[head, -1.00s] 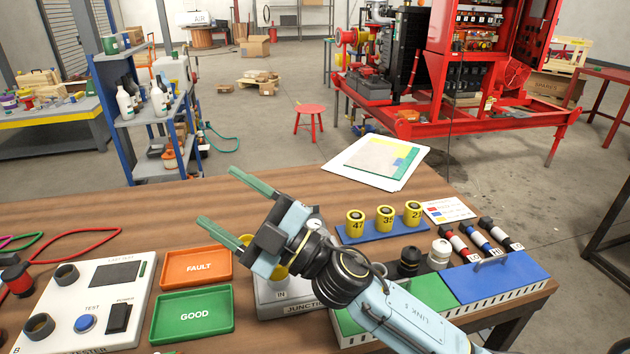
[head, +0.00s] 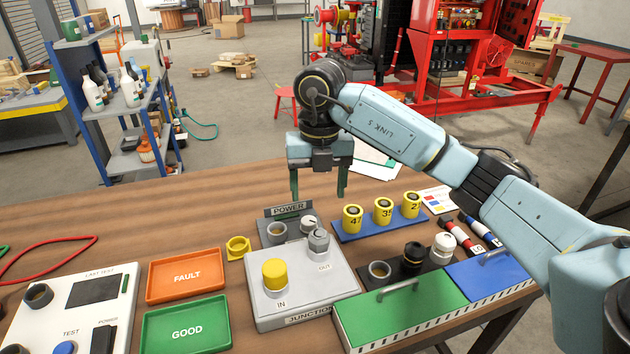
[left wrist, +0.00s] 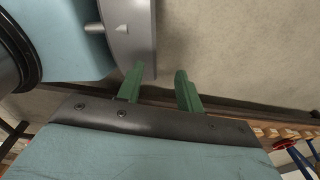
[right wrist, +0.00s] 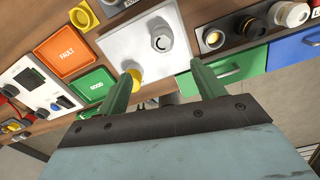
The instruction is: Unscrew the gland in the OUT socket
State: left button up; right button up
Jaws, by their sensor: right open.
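The junction box (head: 300,296) is a light grey block on the bench. Its OUT socket holds a grey gland (head: 318,243), also seen in the right wrist view (right wrist: 162,39). Its IN socket holds a yellow gland (head: 275,276). My right gripper (head: 318,192) is open and empty, fingers pointing down, above the bench around the box's far edge; it touches no gland. In the right wrist view its green fingers are spread, with the box beyond them. My left gripper (left wrist: 160,80) shows only in its wrist view, open and empty, away from the box.
A loose yellow ring (head: 238,248) lies left of the box. The POWER unit (head: 288,226) stands behind it. Orange FAULT (head: 187,274) and green GOOD (head: 187,325) trays lie left.

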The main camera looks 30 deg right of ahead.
aim_at(319, 232)
notch_tip(319, 232, down, 12)
jog(key=shift+d+r+b, duration=0.1)
jog(key=shift+d+b, duration=0.05)
jog(key=shift+b, duration=0.7)
pick_arm(q)
jog(key=shift+s+a+f, duration=0.2)
jog(key=shift+a+f, duration=0.75)
jog(key=shift+a, duration=0.15)
pick_arm(e)
jog(key=shift+f, duration=0.7)
pick_arm(q)
jog(key=shift+d, duration=0.1)
pick_arm(e)
jog(key=c, duration=1)
jog(key=n+b, duration=0.1)
jog(key=n, duration=0.4)
jog(key=shift+d, duration=0.1)
jog(key=shift+c, duration=0.2)
pick_arm(q)
jog(key=shift+s+d+f+b, duration=0.1)
jog(key=shift+d+f+b, duration=0.05)
jog(key=shift+f+b, duration=0.65)
pick_arm(e)
jog(key=n, duration=0.4)
jog(key=shift+s+d+f, duration=0.1)
jog(key=shift+d+f, duration=0.1)
jog(key=shift+d, duration=0.1)
jog(key=o, duration=1)
jog(key=shift+d+f, duration=0.1)
jog(key=shift+o, duration=0.2)
